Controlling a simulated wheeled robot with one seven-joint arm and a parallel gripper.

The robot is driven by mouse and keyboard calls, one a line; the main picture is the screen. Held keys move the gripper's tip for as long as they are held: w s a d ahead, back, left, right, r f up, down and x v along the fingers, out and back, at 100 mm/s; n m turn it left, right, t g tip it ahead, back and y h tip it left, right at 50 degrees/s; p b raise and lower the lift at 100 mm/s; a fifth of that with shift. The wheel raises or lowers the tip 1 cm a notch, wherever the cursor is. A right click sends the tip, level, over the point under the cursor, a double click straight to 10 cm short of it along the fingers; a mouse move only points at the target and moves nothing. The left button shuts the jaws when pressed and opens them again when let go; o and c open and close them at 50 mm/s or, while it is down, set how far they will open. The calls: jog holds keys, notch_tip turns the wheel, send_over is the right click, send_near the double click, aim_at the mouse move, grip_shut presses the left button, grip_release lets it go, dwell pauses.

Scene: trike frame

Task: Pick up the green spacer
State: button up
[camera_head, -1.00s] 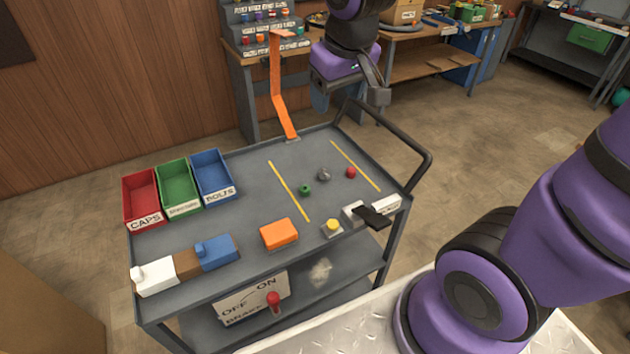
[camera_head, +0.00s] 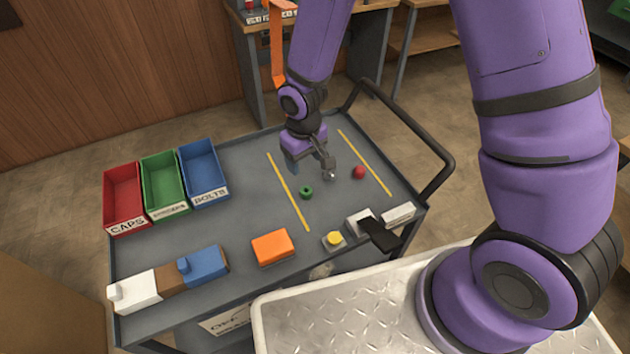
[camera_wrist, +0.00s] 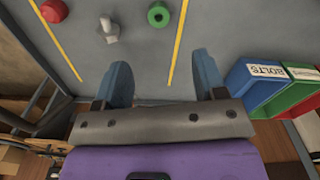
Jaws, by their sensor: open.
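The green spacer (camera_head: 306,193) is a small ring lying flat on the grey cart top, just right of the left yellow line. In the wrist view the green spacer (camera_wrist: 158,15) shows near the top edge, beyond the fingertips and apart from them. My gripper (camera_head: 312,165) is above the cart, behind the spacer in the head view. In the wrist view my gripper (camera_wrist: 163,75) shows two blue fingers spread wide with nothing between them. A grey bolt (camera_wrist: 109,29) lies left of the spacer there; in the head view my gripper partly hides it.
A red cap (camera_head: 359,172) sits right of the gripper. Red (camera_head: 124,199), green (camera_head: 164,184) and blue (camera_head: 204,175) bins stand at the cart's left. An orange block (camera_head: 272,247) and a yellow button (camera_head: 334,239) are at the front. A black handle (camera_head: 447,165) rises at the right.

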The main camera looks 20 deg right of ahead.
aim_at(306, 190)
jog(key=shift+w+d+f, duration=0.1)
jog(key=shift+w+f, duration=0.05)
jog(key=shift+f, duration=3.05)
jog(key=shift+w+f, duration=0.15)
jog(key=shift+f, duration=3.05)
jog(key=shift+c, duration=0.5)
jog(key=c, duration=1)
